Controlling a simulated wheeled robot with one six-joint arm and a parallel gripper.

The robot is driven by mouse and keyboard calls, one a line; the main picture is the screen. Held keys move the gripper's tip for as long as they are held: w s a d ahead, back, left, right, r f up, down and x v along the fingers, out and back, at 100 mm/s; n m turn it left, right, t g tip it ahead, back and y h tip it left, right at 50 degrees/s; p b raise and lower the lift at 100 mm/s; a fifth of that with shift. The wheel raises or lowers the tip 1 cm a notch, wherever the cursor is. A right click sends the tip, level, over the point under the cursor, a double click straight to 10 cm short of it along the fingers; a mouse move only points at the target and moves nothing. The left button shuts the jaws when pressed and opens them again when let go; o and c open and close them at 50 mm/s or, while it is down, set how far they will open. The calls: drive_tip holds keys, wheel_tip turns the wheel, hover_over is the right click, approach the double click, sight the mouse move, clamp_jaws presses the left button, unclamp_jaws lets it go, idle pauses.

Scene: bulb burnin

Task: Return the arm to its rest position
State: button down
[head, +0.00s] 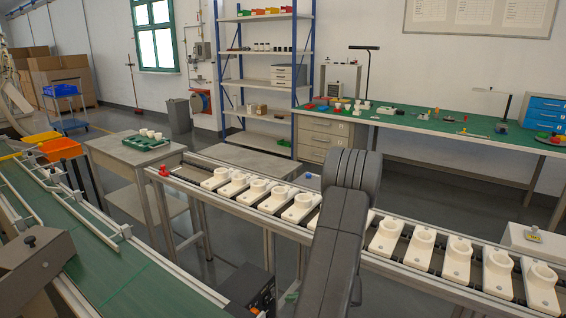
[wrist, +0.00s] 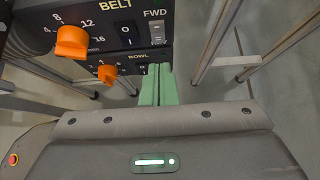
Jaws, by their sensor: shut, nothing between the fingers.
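My gripper (wrist: 157,75) shows in the wrist view as two green fingers pressed together, shut and empty. Its tips are by the lower panel of a black control box (wrist: 100,20); I cannot tell whether they touch it. The box has BELT and BOWL labels, two orange knobs (wrist: 72,41) and a FWD rocker switch (wrist: 153,28). In the head view my dark arm reaches down through the middle, in front of the rail of white sockets. The gripper is mostly hidden there. The box (head: 248,292) shows low at the centre, left of my arm.
A long metal rail (head: 275,222) with several white sockets (head: 383,239) crosses behind my arm. A green conveyor belt (head: 110,270) runs at the left. A small side table (head: 120,151) holds a green tray. Metal legs (wrist: 218,45) stand right of the gripper.

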drive_tip(key=shift+p+v, duration=0.3)
drive_tip(key=shift+v, duration=1.75)
drive_tip(key=shift+f, duration=0.2)
